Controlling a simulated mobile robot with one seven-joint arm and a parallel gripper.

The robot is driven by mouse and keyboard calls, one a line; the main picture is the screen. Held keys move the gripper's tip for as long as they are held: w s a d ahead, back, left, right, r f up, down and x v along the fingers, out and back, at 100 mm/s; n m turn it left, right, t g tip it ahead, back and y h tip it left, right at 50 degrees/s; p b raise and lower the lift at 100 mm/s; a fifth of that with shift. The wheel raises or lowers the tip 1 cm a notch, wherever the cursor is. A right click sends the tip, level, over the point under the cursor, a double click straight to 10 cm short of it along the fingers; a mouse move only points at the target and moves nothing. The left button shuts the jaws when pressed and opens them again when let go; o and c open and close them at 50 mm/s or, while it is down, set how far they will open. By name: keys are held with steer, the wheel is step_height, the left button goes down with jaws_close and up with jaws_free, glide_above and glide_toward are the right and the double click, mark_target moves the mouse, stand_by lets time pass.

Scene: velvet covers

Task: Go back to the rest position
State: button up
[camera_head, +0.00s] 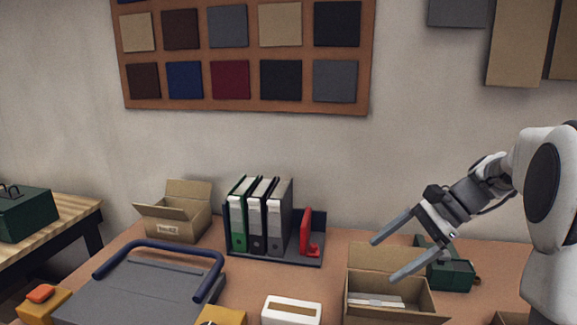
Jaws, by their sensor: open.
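My gripper (390,257) reaches in from the right on my white arm. Its two grey fingers are spread apart with nothing between them. It hangs above the open cardboard box (387,308) at the front right, with the lower finger in front of the box's back flap in the picture. Flat pale items (375,300) lie inside that box. I cannot tell how high the fingers are above it.
A dark green case (455,274) stands behind the box. Binders (266,215) and a red object (306,234) stand in a dark rack mid-table. A smaller open box (176,212), a grey press with a blue handle (160,254) and a white box (291,310) share the table.

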steer(key=s+a+r+n+t+h+p, duration=0.1)
steer(key=s+a+r+n+h, duration=0.25)
steer(key=s, duration=0.25)
steer(key=s+a+r+n+h+p, duration=0.2)
steer(key=s+a+r+n, duration=0.1)
steer(key=s+a, duration=0.15)
steer(key=s+d+r+n+t+h+p, duration=0.1)
steer(key=s+r+n+t+h+p, duration=0.1)
steer(key=s+n, duration=0.6)
steer(key=s+t+h+p, duration=0.1)
steer(key=s+p, duration=0.1)
steer(key=shift+d+r+t+p, duration=0.15)
steer(key=shift+d+t+p, duration=0.2)
steer(key=shift+d+t, duration=0.05)
